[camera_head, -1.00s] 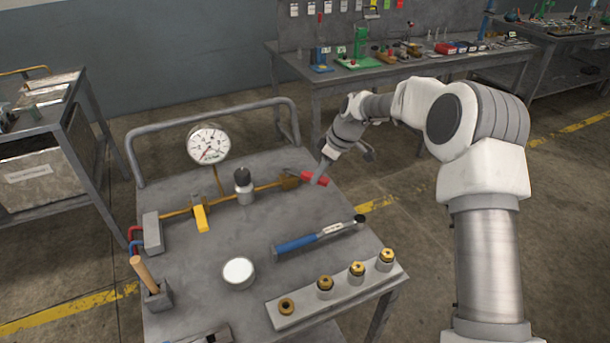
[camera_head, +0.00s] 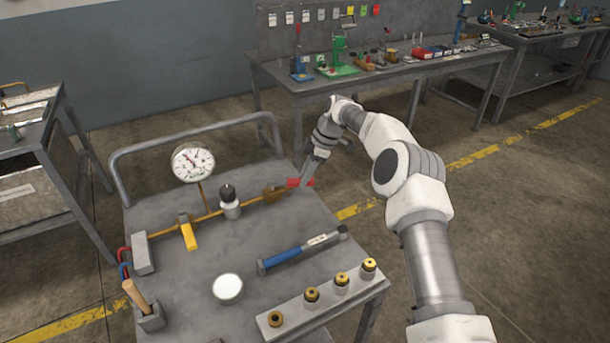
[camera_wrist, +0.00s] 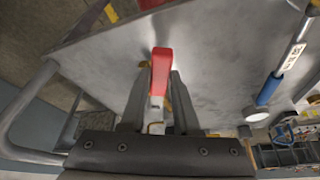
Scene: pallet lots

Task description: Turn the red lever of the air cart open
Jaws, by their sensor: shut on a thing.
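The red lever (camera_head: 300,183) is at the right end of the brass pipe (camera_head: 262,197) on the air cart (camera_head: 270,235). My gripper (camera_head: 307,182) reaches down to it from the cart's right side. In the wrist view the red lever (camera_wrist: 161,72) sits between the two fingers of my gripper (camera_wrist: 159,85), which are shut on it. The fingers partly hide the valve under the lever. The pressure gauge (camera_head: 193,162) stands on the pipe at the left, and its small dial reading is hard to make out.
A yellow lever (camera_head: 188,232) and a black-topped regulator (camera_head: 229,201) sit along the pipe. A blue-handled wrench (camera_head: 285,256), a white round tin (camera_head: 228,288) and a block of brass fittings (camera_head: 328,304) lie nearer. A workbench (camera_head: 375,82) stands behind. The floor at right is clear.

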